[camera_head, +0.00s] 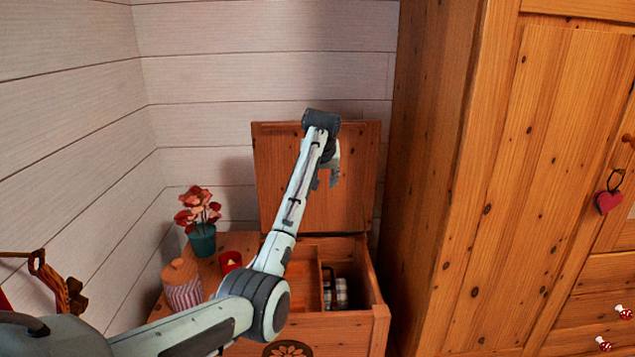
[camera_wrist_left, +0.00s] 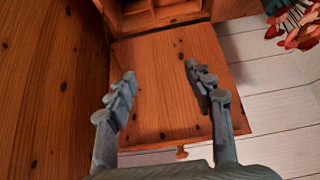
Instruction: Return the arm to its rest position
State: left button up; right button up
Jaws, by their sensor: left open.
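My left arm reaches in from the left over a wooden chest (camera_head: 372,318) whose hinged lid (camera_head: 275,180) stands raised against the wall. My left gripper (camera_head: 325,181) is in front of the lid, above the chest's opening. In the wrist view my left gripper (camera_wrist_left: 160,72) has its two fingers apart with nothing between them. The lid (camera_wrist_left: 165,105) fills the view behind the fingers, with a small knob at its edge. My right gripper is in neither view.
A tall wooden wardrobe (camera_head: 500,180) stands close on the right. On the chest's left top are a potted flower (camera_head: 202,238), a striped jar (camera_head: 182,285) and a red candle cup (camera_head: 230,262). A plaid item (camera_head: 342,293) lies in a chest compartment.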

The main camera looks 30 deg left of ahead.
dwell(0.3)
pick_arm(q)
jog(key=s+d+f+m+g, duration=0.15)
jog(key=s+f, duration=0.45)
jog(key=f, duration=0.6)
jog(key=s+d+f+m, duration=0.1)
jog(key=s+f+m, duration=0.1)
jog(key=s+f, duration=0.65)
jog(key=s+d+f+m+g, duration=0.15)
jog(key=s+f, duration=0.25)
jog(key=f, duration=1)
jog(key=s+d+f+m+h, duration=0.1)
jog(key=s+f, duration=0.4)
jog(key=s, duration=0.5)
jog(key=s+d+f+m, duration=0.1)
jog(key=s+d+f, duration=0.3)
jog(key=s, duration=0.6)
jog(key=s+d+f+m+g+h, duration=0.1)
jog(key=s+d+f, duration=0.1)
jog(key=s+f, duration=0.6)
jog(key=s, duration=0.2)
jog(key=shift+s+d+h, duration=0.2)
jog(key=shift+s+h, duration=0.1)
jog(key=shift+s, duration=0.05)
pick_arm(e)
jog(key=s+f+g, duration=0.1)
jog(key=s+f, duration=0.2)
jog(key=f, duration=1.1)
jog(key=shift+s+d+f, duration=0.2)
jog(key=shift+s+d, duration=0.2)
